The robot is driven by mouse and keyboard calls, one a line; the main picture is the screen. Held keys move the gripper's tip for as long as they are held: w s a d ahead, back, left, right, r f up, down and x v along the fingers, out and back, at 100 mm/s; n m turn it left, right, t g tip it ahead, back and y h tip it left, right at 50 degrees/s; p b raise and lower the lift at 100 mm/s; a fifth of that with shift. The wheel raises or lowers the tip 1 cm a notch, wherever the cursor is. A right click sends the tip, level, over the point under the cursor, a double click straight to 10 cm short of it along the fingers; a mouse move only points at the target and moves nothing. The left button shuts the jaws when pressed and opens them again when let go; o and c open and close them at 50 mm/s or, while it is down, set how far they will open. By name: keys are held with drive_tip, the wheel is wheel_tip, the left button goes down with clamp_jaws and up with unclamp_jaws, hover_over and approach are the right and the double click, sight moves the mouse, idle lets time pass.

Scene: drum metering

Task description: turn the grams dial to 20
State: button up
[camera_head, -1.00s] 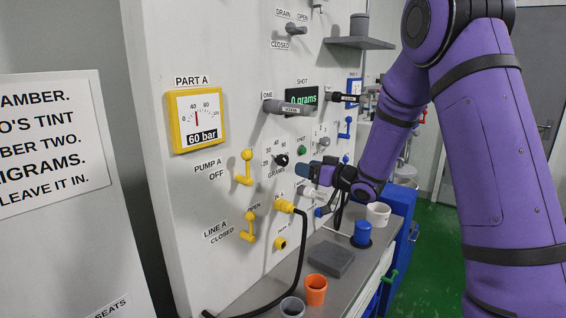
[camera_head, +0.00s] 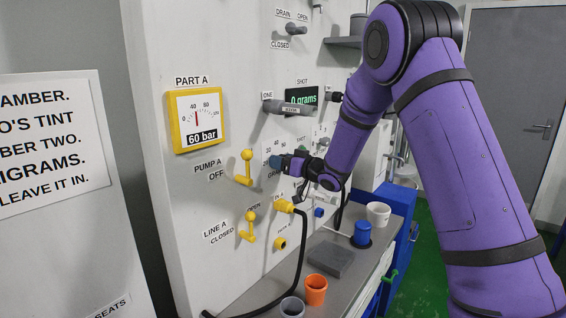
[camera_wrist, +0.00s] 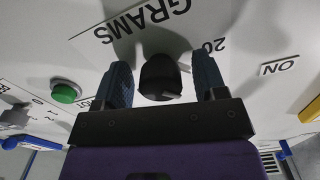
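The grams dial (camera_wrist: 160,77) is a black knob on the white panel, seen in the wrist view between the two blue finger pads of my gripper (camera_wrist: 163,84). The pads stand apart on either side of it, with a visible gap at each side. The printed word GRAMS and the number 20 show beside the dial. In the head view my gripper (camera_head: 275,162) is at the panel and hides the dial. The numbers 30 and 40 show above it. I cannot tell where the dial points.
The shot display (camera_head: 303,97) reads 0 grams. The yellow pump lever (camera_head: 246,167) is left of my gripper, and the yellow hose plug (camera_head: 284,205) is below it. A green button (camera_wrist: 66,92) is nearby. An orange cup (camera_head: 316,289) stands on the bench.

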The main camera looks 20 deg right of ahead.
drive_tip(key=c, duration=0.9)
drive_tip(key=shift+o, duration=0.2)
drive_tip(key=shift+n, duration=0.3)
drive_tip(key=n, duration=0.4)
drive_tip(key=shift+n, duration=2.1)
drive_tip(key=o, duration=0.9)
